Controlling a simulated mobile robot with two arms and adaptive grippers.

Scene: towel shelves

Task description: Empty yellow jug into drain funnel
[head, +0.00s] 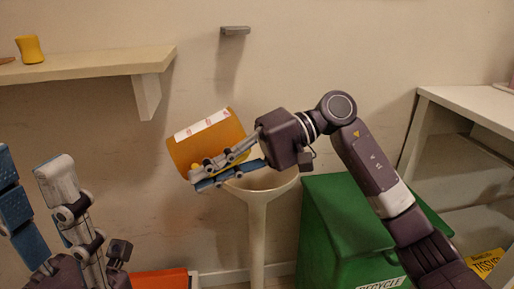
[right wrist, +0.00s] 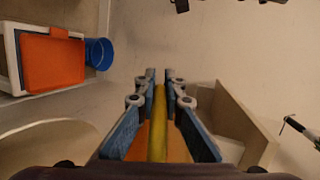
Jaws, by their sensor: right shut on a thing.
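The yellow jug (head: 207,142), orange-yellow with a white label strip, is tilted over in the head view. My right gripper (head: 215,178) is shut on it and holds it in the air. In the right wrist view a yellow strip of the jug (right wrist: 158,125) shows between the fingers. The pale drain funnel (head: 258,196) stands on a thin post, below and to the right of the jug. Part of its rim is hidden behind the gripper and jug. No liquid is visible. My left gripper (head: 32,170) is at the lower left, fingers apart, with nothing seen between them.
A green recycle bin (head: 335,215) stands right of the funnel. A wall shelf (head: 90,65) at upper left bears a small yellow object (head: 30,49). White shelving (head: 470,105) is at right. An orange-topped container (right wrist: 52,62) and a blue bin (right wrist: 98,53) show in the wrist view.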

